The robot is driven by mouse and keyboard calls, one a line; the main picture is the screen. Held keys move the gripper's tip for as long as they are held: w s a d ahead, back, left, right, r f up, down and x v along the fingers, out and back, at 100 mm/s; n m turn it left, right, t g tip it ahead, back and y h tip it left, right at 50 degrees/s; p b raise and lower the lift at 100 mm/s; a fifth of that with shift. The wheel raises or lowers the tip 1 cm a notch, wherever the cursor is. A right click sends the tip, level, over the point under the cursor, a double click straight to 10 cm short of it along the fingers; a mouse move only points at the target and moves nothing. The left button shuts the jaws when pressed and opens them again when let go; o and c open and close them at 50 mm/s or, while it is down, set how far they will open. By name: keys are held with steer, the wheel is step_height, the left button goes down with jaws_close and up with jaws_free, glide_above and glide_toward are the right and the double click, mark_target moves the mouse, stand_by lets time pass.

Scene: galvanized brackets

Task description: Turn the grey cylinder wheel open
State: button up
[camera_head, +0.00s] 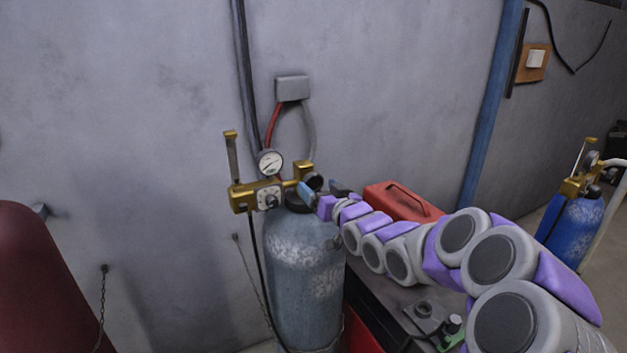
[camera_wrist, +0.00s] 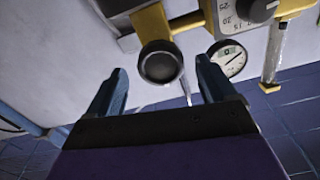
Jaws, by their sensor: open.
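The grey cylinder (camera_head: 305,270) stands upright against the wall in the head view, its paint worn in pale patches. Its dark round wheel (camera_head: 315,181) is at the top, beside the brass regulator (camera_head: 242,196). In the wrist view the wheel (camera_wrist: 159,64) shows as a black disc on a brass stem. My gripper (camera_head: 323,190) is at the cylinder's top, partly overlapping the wheel. In the wrist view my gripper (camera_wrist: 160,72) is open, with one blue finger on each side of the wheel in the picture. I see no finger touching it; the depth gap is unclear.
A pressure gauge (camera_head: 270,162) sits on the regulator, close to my fingers; it also shows in the wrist view (camera_wrist: 229,60). A red toolbox (camera_head: 403,201) lies on a dark cabinet under my arm. A blue cylinder (camera_head: 577,228) stands far right.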

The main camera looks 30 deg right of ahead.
mark_target(315, 184)
steer(key=w, duration=0.3)
steer(key=shift+w+a+p, duration=0.1)
steer(key=shift+w+p, duration=0.05)
steer(key=shift+p, duration=0.15)
steer(key=shift+w, duration=0.3)
steer(key=c, duration=1)
